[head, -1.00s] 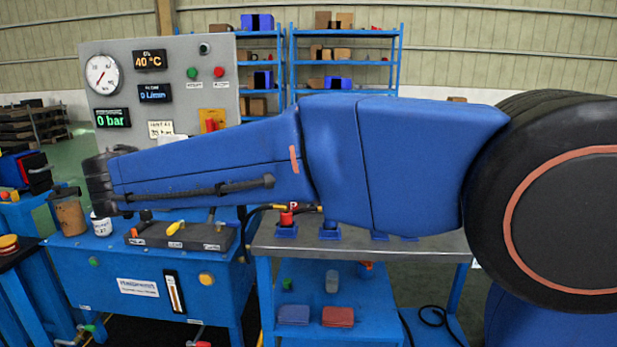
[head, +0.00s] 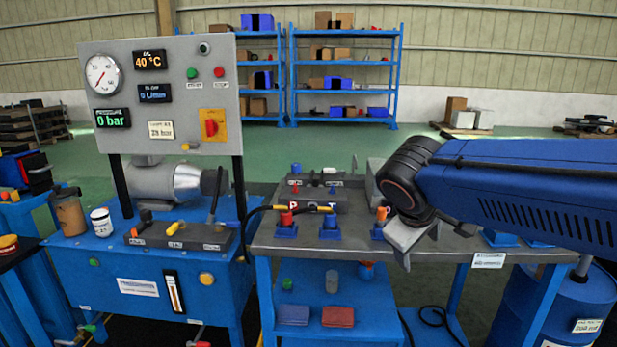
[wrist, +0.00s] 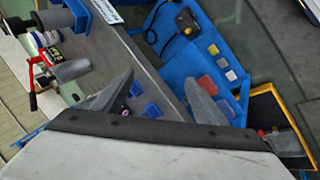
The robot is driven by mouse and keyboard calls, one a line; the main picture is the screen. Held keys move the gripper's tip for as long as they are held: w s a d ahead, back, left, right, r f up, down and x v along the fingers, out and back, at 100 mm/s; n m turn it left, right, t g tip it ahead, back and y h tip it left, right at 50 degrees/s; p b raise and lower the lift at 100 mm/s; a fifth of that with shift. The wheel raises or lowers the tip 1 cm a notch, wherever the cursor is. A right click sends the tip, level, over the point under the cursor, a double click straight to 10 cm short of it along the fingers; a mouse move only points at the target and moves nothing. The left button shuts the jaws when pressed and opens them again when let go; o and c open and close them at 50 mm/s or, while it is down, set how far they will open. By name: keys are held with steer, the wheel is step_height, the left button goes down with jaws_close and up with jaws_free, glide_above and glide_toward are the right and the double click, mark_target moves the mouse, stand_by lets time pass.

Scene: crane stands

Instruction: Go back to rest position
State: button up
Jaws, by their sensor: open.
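My blue arm reaches in from the right side of the head view. It ends in a black wrist joint and my grey gripper (head: 408,238), which hangs over the right half of the grey-topped bench (head: 455,243). In the wrist view my gripper (wrist: 160,80) has its two grey fingers spread well apart, with nothing held between them. Blue holders (wrist: 152,109) on the bench show between and below the fingers. How far the fingers are above the bench top is hard to tell.
A blue hydraulic unit (head: 140,270) with a gauge panel (head: 130,120) stands left. A manifold (head: 318,197) and blue holders (head: 286,230) stand on the bench near my gripper. A blue drum (head: 585,300) is at lower right. Open floor lies behind, before the shelves (head: 345,60).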

steer(key=s+d+f+m+y, duration=0.2)
steer(key=s+f+m, duration=0.1)
steer(key=s+f, duration=0.3)
steer(key=s+d+f+m+g+y, duration=0.1)
steer(key=s+f, duration=0.4)
steer(key=s, duration=0.6)
steer(key=d+m+y, duration=0.1)
steer(key=d+m, duration=0.1)
steer(key=shift+s+d+f+m, duration=0.3)
steer(key=shift+d+f, duration=0.05)
steer(key=shift+f, duration=0.05)
steer(key=shift+c, duration=0.3)
